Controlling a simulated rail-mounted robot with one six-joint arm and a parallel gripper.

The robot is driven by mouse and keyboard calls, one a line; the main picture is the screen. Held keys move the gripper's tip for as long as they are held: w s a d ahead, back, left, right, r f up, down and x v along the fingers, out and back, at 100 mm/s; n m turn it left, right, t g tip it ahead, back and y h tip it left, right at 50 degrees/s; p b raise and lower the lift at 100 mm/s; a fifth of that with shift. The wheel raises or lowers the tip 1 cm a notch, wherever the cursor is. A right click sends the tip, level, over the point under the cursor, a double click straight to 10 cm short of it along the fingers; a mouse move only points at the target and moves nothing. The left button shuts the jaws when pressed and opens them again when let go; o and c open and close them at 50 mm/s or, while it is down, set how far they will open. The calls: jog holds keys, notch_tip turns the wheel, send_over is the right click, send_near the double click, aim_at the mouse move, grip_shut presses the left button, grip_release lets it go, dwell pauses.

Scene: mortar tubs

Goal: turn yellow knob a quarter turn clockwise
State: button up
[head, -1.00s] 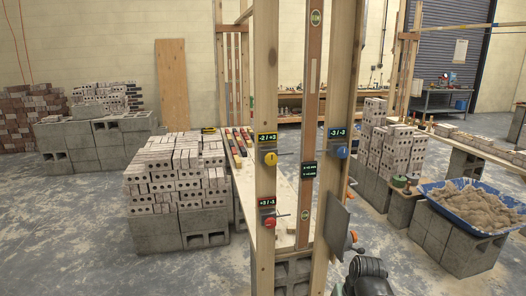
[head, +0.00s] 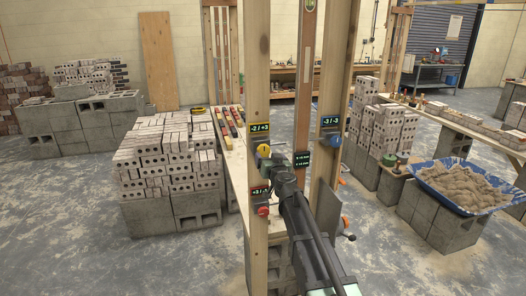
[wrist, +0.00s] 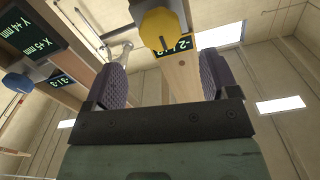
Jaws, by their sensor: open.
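The yellow knob (head: 264,151) sits on the left wooden post (head: 257,70), under a small display reading -2 / +3. In the wrist view the yellow knob (wrist: 162,28) is large, at the top centre, ahead of and between my two fingertips. My gripper (wrist: 161,72) is open, with a dark ribbed finger on each side and nothing held. In the head view my gripper (head: 274,160) comes up from the lower right and its tip is close beside the yellow knob. Contact with the knob cannot be made out.
A red knob (head: 263,210) sits lower on the same post, near my arm. A blue knob (head: 334,141) is on the right post. A level (head: 305,90) with a small readout (head: 302,159) stands between the posts. A brick stack (head: 165,155) is at the left.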

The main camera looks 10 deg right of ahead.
aim_at(265, 151)
jog(key=w, duration=0.7)
jog(key=shift+w+a, duration=0.2)
jog(key=shift+a, duration=0.2)
jog(key=shift+s, duration=0.1)
jog(key=c, duration=0.9)
jog(key=shift+m, duration=0.5)
